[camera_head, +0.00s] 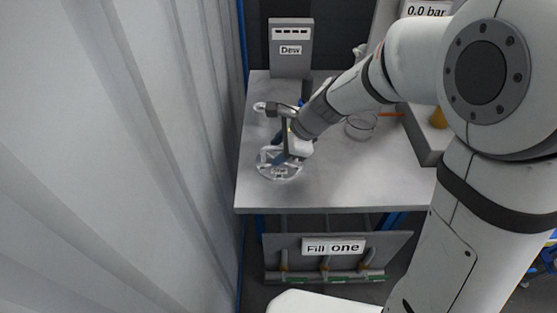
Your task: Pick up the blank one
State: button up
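A round, pale, glassy-looking piece (264,171) lies near the front left of the grey table (345,190). It has small dark marks on it, too small to read. My gripper (284,157) points down over its back edge and hides part of it. I cannot tell whether the fingers touch it or how far apart they are. A clear round dish (360,127) stands farther back, right of my gripper. A small pale round thing (259,106) sits at the back left, partly beside my gripper. I cannot tell which of these is blank.
A grey box labelled "Dew" (291,48) stands at the table's back. A grey unit (430,143) stands at the right, partly behind my arm. A rack labelled "Fill one" (334,246) is below the table's front edge. A pale ribbed wall (120,150) fills the left. The table's front middle is clear.

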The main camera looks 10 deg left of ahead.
jog(key=shift+c, duration=0.6)
grip_shut()
dwell(0.7)
